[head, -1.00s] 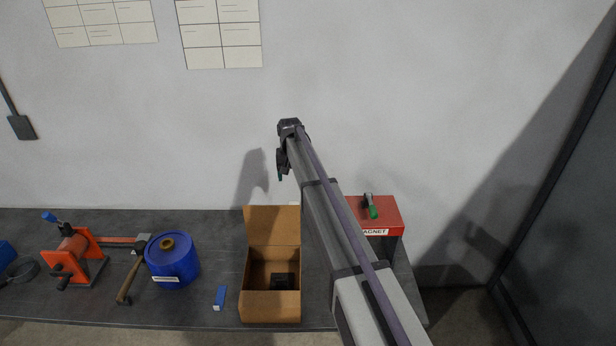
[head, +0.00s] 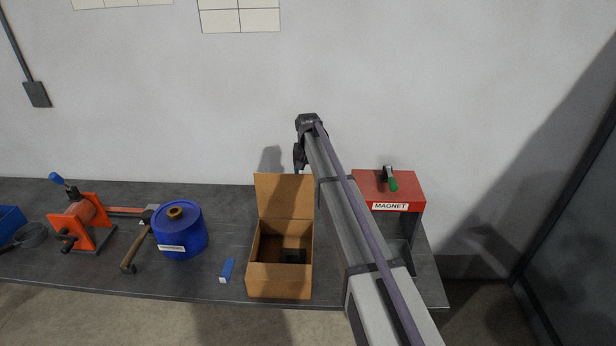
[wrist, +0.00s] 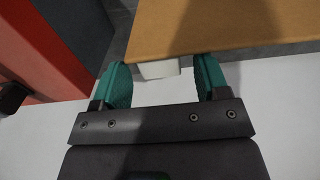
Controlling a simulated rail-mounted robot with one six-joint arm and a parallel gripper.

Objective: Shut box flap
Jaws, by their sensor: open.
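The cardboard box (head: 280,281) stands on the bench with its top open and a small dark object (head: 293,256) inside. Its flap (head: 284,200) stands up at the back edge, and the flap (wrist: 215,25) fills the upper right of the wrist view. My gripper (wrist: 160,85) is open and empty, its two green fingertips close to the flap's edge. Whether they touch it I cannot tell. In the head view my gripper (head: 299,160) is above and behind the flap's upper right corner, partly hidden by my arm.
A red magnet block (head: 410,188) stands right of the box; its red side shows at left in the wrist view. The wall is behind.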

